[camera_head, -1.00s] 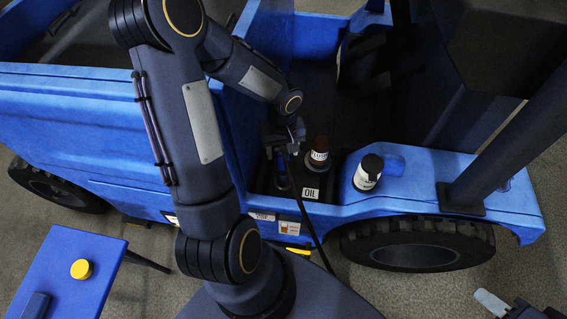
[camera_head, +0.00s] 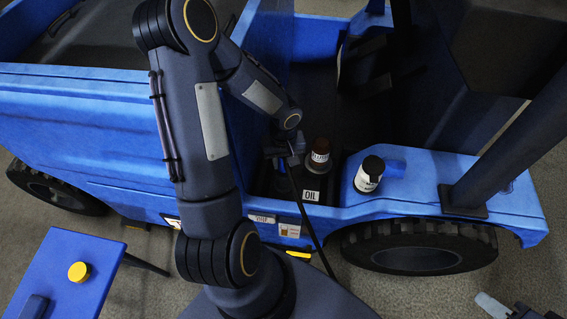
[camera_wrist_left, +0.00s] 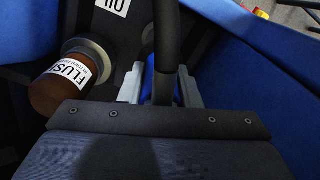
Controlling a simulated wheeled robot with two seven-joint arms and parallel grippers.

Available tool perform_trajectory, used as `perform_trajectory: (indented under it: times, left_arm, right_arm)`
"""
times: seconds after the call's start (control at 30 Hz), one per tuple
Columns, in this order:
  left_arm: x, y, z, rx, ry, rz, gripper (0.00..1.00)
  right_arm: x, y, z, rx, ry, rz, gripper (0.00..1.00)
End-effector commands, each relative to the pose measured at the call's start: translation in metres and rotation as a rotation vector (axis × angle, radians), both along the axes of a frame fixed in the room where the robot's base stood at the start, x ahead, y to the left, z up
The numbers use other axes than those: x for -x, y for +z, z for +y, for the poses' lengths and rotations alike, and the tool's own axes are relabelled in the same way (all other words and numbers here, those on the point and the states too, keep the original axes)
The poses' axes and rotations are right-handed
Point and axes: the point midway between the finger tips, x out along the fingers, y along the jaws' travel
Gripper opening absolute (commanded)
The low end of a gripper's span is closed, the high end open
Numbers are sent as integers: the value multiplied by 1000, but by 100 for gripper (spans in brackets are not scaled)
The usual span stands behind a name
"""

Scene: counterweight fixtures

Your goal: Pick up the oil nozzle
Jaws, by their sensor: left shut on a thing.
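A thin black hose (camera_head: 311,232) hangs from there over the vehicle's side. The nozzle's lower end is hidden, and I cannot tell whether it is clear of its seat. Part of my right gripper (camera_head: 493,304) shows at the bottom right edge; its jaws are not clear.
The brown FLUSH bottle (camera_head: 319,152) stands close to the left gripper, with an OIL label (camera_head: 311,196) near it. A black-capped white bottle (camera_head: 369,174) stands on the blue fender. A blue table (camera_head: 65,275) with a yellow cap (camera_head: 79,271) is at lower left.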

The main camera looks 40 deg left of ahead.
Motion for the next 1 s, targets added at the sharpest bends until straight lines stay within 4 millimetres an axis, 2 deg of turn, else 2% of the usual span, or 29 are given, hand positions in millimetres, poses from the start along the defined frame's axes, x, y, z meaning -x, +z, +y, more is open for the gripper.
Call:
perform_trajectory:
  times: [0.33, 0.43, 0.8, 1.0]
  left_arm:
    - [0, 1, 0, -1, 0, -1, 0]
    - [-1, 8, 0, -1, 1, -3, 0]
    - [-1, 78, 0, -2, 0, -6, 0]
    - [0, 99, 0, -1, 0, -2, 0]
  right_arm:
    - [0, 0, 0, 0, 0, 0, 36]
    - [0, 3, 0, 0, 0, 0, 36]
    - [0, 18, 0, 0, 0, 0, 36]
    - [0, 21, 0, 0, 0, 0, 36]
